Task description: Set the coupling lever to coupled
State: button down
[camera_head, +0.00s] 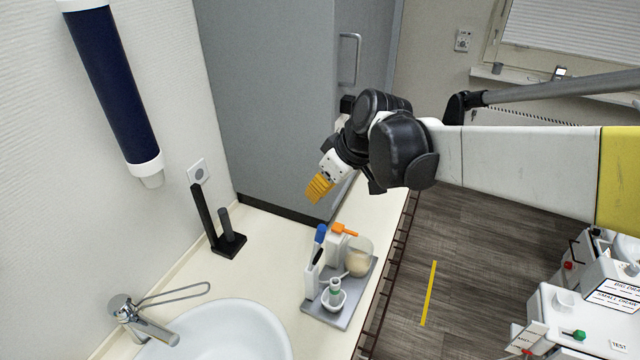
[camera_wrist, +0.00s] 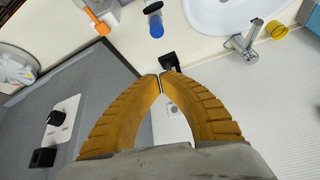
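My gripper (camera_head: 319,188) hangs in the air above the counter, in front of the grey cabinet. Its yellow ribbed fingers point down and left in the head view. In the wrist view the fingertips (camera_wrist: 160,79) meet with nothing seen between them. I cannot make out a part marked as the coupling lever. Near the cabinet edge in the wrist view is a white plate with a black knob (camera_wrist: 56,118); I cannot tell what it is. A black part (camera_head: 347,104) also shows on the cabinet, partly hidden by my arm.
A grey tray (camera_head: 338,317) with bottles and a blue-topped item (camera_head: 321,233) stands below my gripper. A black stand (camera_head: 229,242), tap (camera_head: 150,325) and sink (camera_head: 222,318) are to the left. Labelled boxes (camera_head: 560,318) with coloured knobs are at lower right.

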aim_at(316, 250)
notch_tip(316, 250, down, 9)
jog(key=shift+w+a, duration=0.15)
jog(key=shift+a, duration=0.3)
jog(key=shift+f, duration=0.1)
jog(key=shift+d, duration=0.1)
